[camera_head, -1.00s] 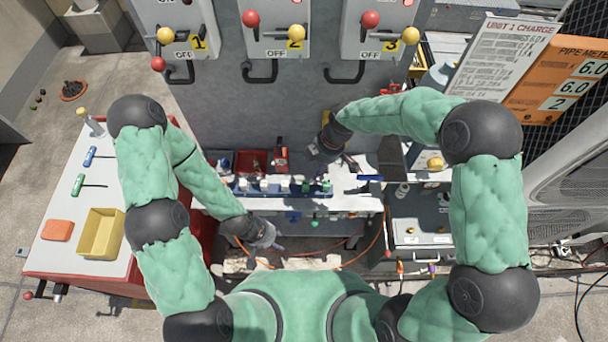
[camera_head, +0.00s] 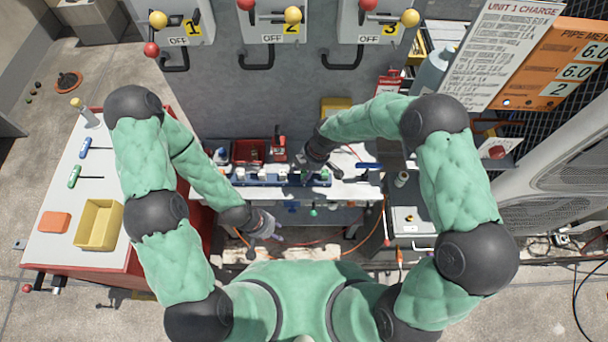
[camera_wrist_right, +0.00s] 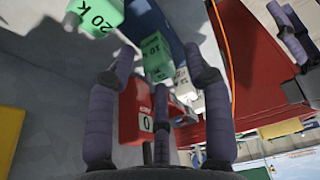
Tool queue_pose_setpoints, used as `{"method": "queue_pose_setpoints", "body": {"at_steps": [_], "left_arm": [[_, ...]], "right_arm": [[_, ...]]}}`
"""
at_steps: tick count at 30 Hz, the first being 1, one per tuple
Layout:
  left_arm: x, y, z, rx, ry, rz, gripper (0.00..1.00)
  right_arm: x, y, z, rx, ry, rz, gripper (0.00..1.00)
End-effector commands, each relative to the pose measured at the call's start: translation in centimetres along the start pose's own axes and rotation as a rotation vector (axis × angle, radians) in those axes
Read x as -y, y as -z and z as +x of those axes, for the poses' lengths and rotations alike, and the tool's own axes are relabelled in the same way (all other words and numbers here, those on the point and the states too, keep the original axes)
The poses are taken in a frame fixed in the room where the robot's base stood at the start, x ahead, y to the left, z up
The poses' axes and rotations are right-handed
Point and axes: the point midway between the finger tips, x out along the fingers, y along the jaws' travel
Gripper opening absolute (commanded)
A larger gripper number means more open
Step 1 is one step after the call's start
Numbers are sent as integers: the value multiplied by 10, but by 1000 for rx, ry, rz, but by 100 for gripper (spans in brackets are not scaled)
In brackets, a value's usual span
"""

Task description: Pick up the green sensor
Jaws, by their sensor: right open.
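Small labelled sensors stand in a row on a blue rack (camera_head: 262,182) on the bench. A green sensor (camera_head: 324,175) shows near the rack's right end. In the right wrist view one green block (camera_wrist_right: 95,18) reads "20 K" at the upper left, and another green block (camera_wrist_right: 156,55) reads "10" between the fingertips' lines of view. My right gripper (camera_head: 306,171) is over the right part of the rack, partly hiding it; in its wrist view its fingers (camera_wrist_right: 160,62) are apart with nothing held. My left gripper (camera_head: 272,229) hangs low in front of the bench; its jaws are too small to judge.
A red tray (camera_head: 248,152) and a red box (camera_head: 279,150) stand behind the rack. The box also shows in the wrist view (camera_wrist_right: 133,108). A grey wall with levers rises behind. A cart at left holds a yellow bin (camera_head: 99,225) and an orange block (camera_head: 54,223).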

Motion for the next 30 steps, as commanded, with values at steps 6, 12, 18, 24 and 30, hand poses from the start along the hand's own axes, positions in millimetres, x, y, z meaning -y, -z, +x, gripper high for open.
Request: {"method": "queue_pose_setpoints", "body": {"at_steps": [6, 12, 18, 24, 30], "left_arm": [[0, 0, 0, 0, 0, 0, 40], [0, 0, 0, 0, 0, 0, 40], [0, 0, 0, 0, 0, 0, 40], [0, 0, -1, 0, 0, 0, 40], [-1, 0, -3, 0, 0, 0, 40]], "right_arm": [[0, 0, -1, 0, -1, 0, 37], [0, 0, -1, 0, 0, 0, 5], [1, 0, 0, 0, 2, 0, 5], [1, 2, -5, 0, 3, -1, 5], [1, 7, -24, 1, 3, -2, 5]]}}
